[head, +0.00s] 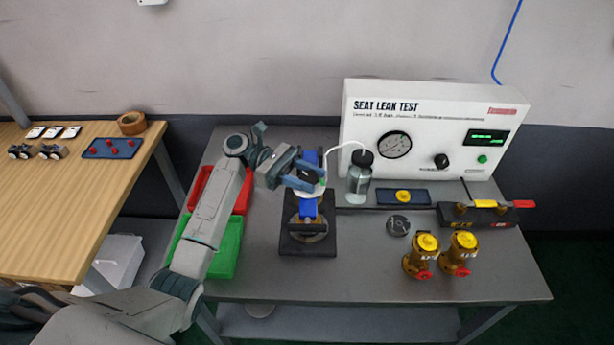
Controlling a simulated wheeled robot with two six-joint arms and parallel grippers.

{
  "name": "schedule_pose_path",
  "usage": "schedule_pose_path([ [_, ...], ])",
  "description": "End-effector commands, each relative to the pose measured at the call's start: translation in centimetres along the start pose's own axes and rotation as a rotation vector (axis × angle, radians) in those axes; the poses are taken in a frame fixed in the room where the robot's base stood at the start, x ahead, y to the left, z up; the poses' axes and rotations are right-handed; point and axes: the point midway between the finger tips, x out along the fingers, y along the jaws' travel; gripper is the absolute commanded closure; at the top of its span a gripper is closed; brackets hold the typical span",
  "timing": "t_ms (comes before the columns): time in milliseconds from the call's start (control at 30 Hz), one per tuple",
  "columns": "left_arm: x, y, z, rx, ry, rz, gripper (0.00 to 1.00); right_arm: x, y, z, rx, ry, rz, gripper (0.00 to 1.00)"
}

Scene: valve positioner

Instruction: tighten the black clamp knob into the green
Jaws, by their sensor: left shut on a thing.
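The clamp fixture stands on the steel bench, with a black base plate (323,246) and blue upright parts (308,208). A pale round disc with a small green mark (323,181) shows near its top. My left gripper (306,182) comes in from the left over the top of the fixture. Its jaws are shut at the disc, around the spot of the black clamp knob. The knob itself is hidden by the jaws, so its turn position cannot be told. My right gripper is out of view.
The white seat leak test box (430,150) stands behind, with a clear bottle (358,182) close right of the fixture. Two brass valves (420,257) stand at right. A red bin (238,197) and a green bin (226,250) lie under my left arm.

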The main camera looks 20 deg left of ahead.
Motion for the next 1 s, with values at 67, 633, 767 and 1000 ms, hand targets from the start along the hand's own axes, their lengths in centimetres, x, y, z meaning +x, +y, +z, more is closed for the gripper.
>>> schedule_pose_path([
  [67,0.09,-0.02,-0.25,-0.004,0.000,-0.038,0.84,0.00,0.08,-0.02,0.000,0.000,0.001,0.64],
  [633,0.13,-0.18,-0.50,-0.008,0.002,-0.117,0.84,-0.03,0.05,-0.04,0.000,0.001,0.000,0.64],
  [767,0.12,-0.19,-0.52,-0.008,0.002,-0.116,0.84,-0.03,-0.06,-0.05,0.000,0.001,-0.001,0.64],
  [1000,0.09,-0.14,-0.40,-0.006,0.001,-0.115,0.40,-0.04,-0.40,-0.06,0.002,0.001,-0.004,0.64],
])
